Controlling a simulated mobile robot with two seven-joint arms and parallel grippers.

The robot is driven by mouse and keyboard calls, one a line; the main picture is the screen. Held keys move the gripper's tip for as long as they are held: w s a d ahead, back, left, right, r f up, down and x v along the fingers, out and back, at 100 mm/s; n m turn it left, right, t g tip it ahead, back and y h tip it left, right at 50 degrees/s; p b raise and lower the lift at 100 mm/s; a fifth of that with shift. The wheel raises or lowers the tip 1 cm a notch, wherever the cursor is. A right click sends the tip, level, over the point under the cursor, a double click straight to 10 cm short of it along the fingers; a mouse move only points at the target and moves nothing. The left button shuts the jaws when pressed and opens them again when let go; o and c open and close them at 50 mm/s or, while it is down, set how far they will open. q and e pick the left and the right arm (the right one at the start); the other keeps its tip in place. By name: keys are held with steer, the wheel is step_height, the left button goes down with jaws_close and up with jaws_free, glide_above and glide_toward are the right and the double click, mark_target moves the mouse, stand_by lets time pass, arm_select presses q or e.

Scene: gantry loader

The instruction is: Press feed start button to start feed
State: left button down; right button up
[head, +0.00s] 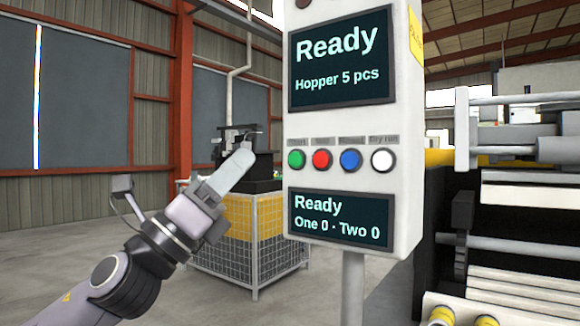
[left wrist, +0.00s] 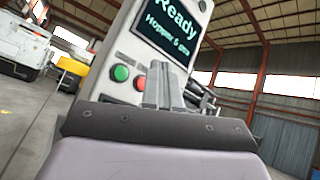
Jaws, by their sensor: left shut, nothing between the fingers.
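The control panel (head: 405,150) is a white box on a post, with a row of round buttons between two dark screens. The green button (head: 296,159) is at the left end, under a small label that seems to read Start. My left gripper (head: 246,158) is shut and empty, pointing up and right. Its tips appear just left of the panel, at about the green button's height; a gap shows between them. In the left wrist view the green button (left wrist: 121,73) is left of the shut fingers (left wrist: 172,72). My right gripper is not in view.
A red button (head: 321,159), a blue one (head: 350,159) and a white one (head: 383,159) continue the row. The upper screen (head: 342,58) reads Ready, Hopper 5 pcs. A wire-mesh crate (head: 250,245) stands behind my arm. Machine rails (head: 520,195) fill the right side.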

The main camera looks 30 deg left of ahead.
mark_target(296, 160)
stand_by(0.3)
arm_select(q)
steer(key=w+p, duration=0.2)
steer(key=w, duration=0.6)
steer(key=shift+w+d+p, duration=0.35)
steer(key=shift+w+p, duration=0.05)
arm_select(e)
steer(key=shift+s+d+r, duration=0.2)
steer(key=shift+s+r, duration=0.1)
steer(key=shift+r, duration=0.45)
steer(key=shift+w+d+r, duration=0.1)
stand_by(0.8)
arm_select(q)
steer(key=shift+w, duration=0.1)
steer(key=shift+w, duration=0.3)
